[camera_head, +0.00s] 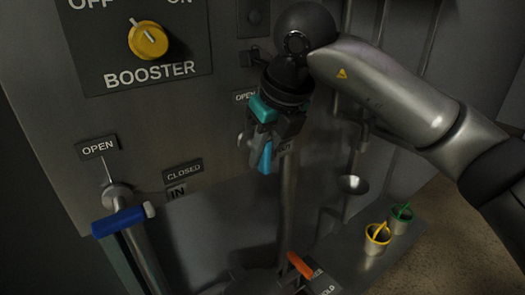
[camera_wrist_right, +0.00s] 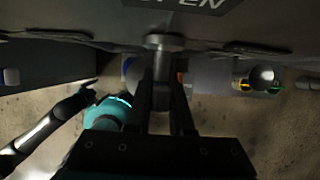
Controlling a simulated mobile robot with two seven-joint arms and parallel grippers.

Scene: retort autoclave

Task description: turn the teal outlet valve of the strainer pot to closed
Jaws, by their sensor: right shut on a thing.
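The teal outlet valve handle (camera_head: 265,158) sticks out below my right gripper (camera_head: 270,138) in the head view. My right gripper points down and is shut on the handle. In the right wrist view its dark fingers (camera_wrist_right: 162,105) straddle the handle under a round metal valve hub (camera_wrist_right: 165,42). The fingers hide much of the handle. In that view an arm of mine comes in at the left, but its gripper is too dark to read.
The blue-handled IN valve (camera_head: 120,221) sits at the lower left. The BOOSTER knob (camera_head: 148,40) is at the upper left. An orange handle (camera_head: 300,265) stands below. A yellow-rimmed cup (camera_head: 377,238) and a green-rimmed cup (camera_head: 400,217) stand on the ledge at the right.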

